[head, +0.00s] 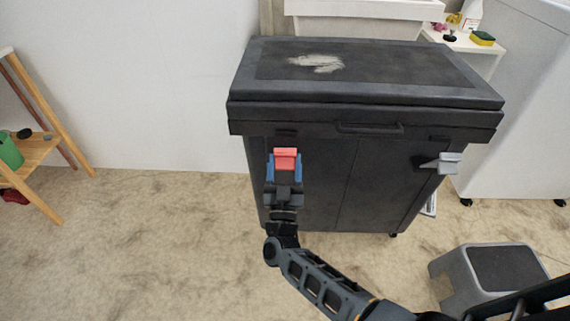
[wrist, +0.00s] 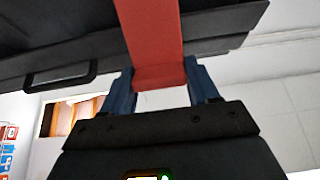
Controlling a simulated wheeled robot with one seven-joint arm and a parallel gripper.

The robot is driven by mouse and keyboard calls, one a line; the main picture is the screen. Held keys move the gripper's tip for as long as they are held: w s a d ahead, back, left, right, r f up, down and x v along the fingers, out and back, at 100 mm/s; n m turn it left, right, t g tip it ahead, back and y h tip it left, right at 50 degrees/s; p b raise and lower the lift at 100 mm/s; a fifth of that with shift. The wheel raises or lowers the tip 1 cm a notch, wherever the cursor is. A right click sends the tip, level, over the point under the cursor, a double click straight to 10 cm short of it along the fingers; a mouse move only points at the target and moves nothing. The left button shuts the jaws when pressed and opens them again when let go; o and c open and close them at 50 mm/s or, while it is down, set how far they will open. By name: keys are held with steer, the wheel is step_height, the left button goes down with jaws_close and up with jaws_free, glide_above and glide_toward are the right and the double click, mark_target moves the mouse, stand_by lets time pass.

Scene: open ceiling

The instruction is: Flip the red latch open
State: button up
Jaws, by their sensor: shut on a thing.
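The red latch (head: 286,158) is on the front of a black lidded bin (head: 350,180), left of centre, just below the lid rim. In the wrist view the red latch (wrist: 154,40) runs up from between the fingers toward the lid edge. My gripper (head: 285,168) has its blue fingers on either side of the latch and is shut on it. The wrist view also shows my gripper (wrist: 160,80) around the latch's near end. The bin lid (head: 400,75) lies flat and closed. A grey latch (head: 441,163) sticks out at the right of the bin front.
A grey step stool (head: 485,275) stands on the floor at the lower right. A wooden shelf (head: 35,140) is at the far left. A white cabinet (head: 520,110) stands right of the bin. The carpet left of the bin is clear.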

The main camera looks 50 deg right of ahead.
steer(key=shift+a+f, duration=0.1)
steer(key=shift+f, duration=0.1)
steer(key=o, duration=1.4)
steer(key=shift+r, duration=0.1)
steer(key=shift+v, duration=3.95)
